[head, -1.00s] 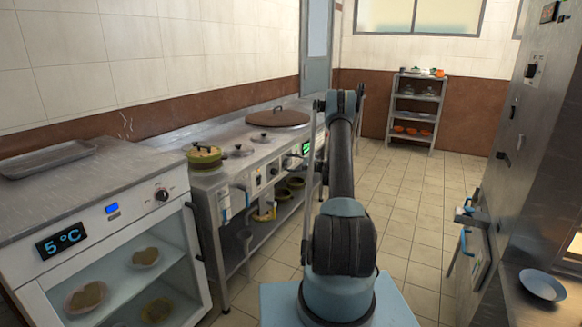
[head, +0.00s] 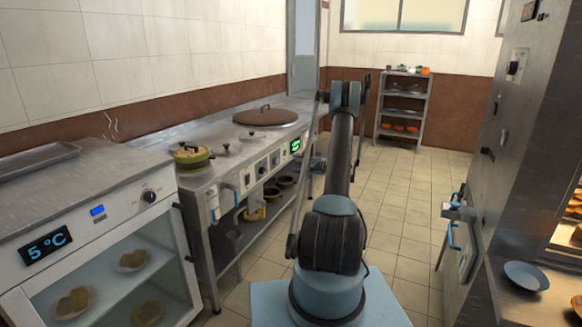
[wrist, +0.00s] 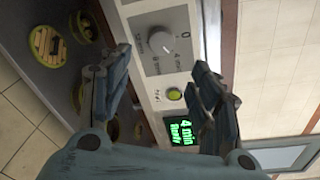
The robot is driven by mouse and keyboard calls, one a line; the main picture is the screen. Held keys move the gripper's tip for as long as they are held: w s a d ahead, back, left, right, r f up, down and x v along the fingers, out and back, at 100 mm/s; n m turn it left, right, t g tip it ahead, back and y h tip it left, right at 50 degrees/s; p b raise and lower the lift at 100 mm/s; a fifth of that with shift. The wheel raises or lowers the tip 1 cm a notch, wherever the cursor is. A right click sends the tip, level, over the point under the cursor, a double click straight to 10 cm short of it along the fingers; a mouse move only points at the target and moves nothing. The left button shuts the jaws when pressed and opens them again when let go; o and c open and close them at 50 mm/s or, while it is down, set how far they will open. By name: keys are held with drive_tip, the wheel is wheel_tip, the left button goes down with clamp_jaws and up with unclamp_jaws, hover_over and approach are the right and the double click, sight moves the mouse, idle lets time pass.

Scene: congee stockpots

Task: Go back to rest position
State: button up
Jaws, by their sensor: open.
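My gripper (wrist: 160,95) shows in the wrist view with its two fingers apart and nothing between them. Behind the gap are the stove's front panel (wrist: 145,65), a round knob (wrist: 160,42) and a green-lit display (wrist: 185,130). In the head view my arm stands up in front of me, and its far end is beside the stove counter (head: 222,170). The fingertips are hard to make out in that view.
A pot (head: 192,157) and a large round lid (head: 265,117) are on the counter. A glass-front fridge (head: 100,255) stands at left. A shelf rack (head: 402,108) is at the back. A blue plate (head: 526,275) sits at right. The tiled floor between is clear.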

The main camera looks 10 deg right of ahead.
drive_tip(key=shift+s+d, duration=0.2)
drive_tip(key=shift+d, duration=0.05)
drive_tip(key=s+a+r+n+g+h, duration=0.2)
drive_tip(key=s+a+r+n, duration=0.1)
drive_tip(key=s+a+r, duration=0.5)
drive_tip(key=s+a+r+n+g+h, duration=0.1)
drive_tip(key=s+a+r+n+g, duration=0.15)
drive_tip(key=s+r, duration=0.55)
drive_tip(key=s+a+r+n+g+h, duration=0.15)
drive_tip(key=s+a+r, duration=0.25)
drive_tip(key=s, duration=0.5)
drive_tip(key=s+d+f+n+g+h, duration=0.1)
drive_tip(key=s+f+n+h, duration=0.1)
drive_tip(key=s, duration=1.1)
drive_tip(key=s+d+f+n+h, duration=0.2)
drive_tip(key=s+f+h, duration=0.1)
drive_tip(key=s, duration=1)
drive_tip(key=s+d+f+n+g+h, duration=0.1)
drive_tip(key=s+d+f+n+h, duration=0.1)
drive_tip(key=s, duration=1.1)
drive_tip(key=shift+s+d+f+g+h, duration=0.15)
drive_tip(key=shift+s+f+g+h, duration=0.2)
drive_tip(key=shift+f+h, duration=0.3)
